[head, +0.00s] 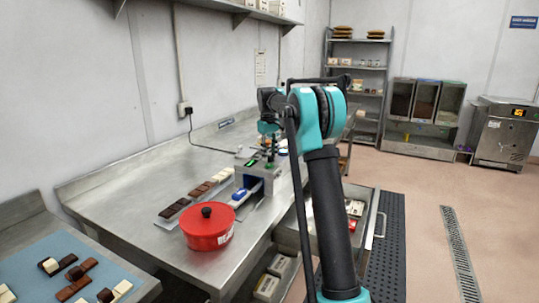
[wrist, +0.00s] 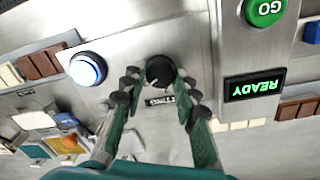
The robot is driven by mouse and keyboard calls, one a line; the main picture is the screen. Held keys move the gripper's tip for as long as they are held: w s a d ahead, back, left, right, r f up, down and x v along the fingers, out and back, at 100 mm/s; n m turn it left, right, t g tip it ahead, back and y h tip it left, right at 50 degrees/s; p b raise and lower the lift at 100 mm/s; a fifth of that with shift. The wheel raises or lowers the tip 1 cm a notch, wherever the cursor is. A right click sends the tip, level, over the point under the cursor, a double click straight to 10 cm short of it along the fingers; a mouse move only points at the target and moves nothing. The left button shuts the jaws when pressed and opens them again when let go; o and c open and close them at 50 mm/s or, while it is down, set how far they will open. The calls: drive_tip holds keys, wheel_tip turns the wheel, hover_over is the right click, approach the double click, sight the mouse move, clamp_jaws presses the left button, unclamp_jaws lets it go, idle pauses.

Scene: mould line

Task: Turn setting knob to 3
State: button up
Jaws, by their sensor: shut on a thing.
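The setting knob (wrist: 160,72) is a round black knob with a light pointer line, on a metal panel (wrist: 135,50) in the wrist view. In the head view my gripper (head: 270,150) is over the machine (head: 262,180) on the steel bench; the knob cannot be made out there.
Beside the knob are a lit white-blue button (wrist: 87,69), a green GO button (wrist: 264,10) and a green READY display (wrist: 254,85). A red lidded pot (head: 208,228) and chocolate bars (head: 187,202) stand on the bench (head: 130,200) near the machine.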

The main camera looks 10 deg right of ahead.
idle(0.4)
drive_tip(key=o, duration=1.2)
drive_tip(key=shift+c, duration=0.2)
drive_tip(key=shift+r, duration=0.1)
wheel_tip(320, 180, up, 12)
drive_tip(key=shift+s+a, duration=0.15)
drive_tip(key=shift+a, duration=0.1)
